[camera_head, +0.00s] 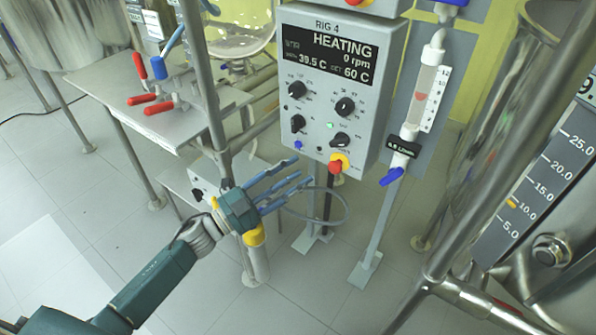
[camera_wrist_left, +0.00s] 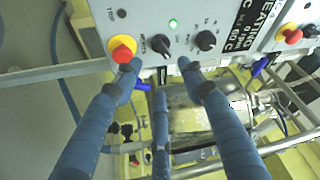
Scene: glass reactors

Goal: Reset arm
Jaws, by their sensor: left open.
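My left gripper (camera_head: 300,178) reaches in from the left in the head view, below the front of the grey control box (camera_head: 372,110) marked RIG 4. Its blue fingers are spread and hold nothing. In the left wrist view the fingers (camera_wrist_left: 160,75) point at the lower part of the panel, near the red emergency button (camera_wrist_left: 122,52) with its yellow collar and a black knob (camera_wrist_left: 161,44). The same red button (camera_head: 336,165) is just right of the fingertips in the head view. I cannot tell whether a finger touches the panel. The display (camera_head: 330,50) reads HEATING, 0 rpm, 39.5 C, set 60 C. My right gripper is not in view.
A flowmeter (camera_head: 421,95) with blue valve handles stands right of the box. Steel frame pipes (camera_head: 480,170) and a scaled vessel are at the right. A vertical steel post (camera_head: 204,80) stands close behind my left wrist.

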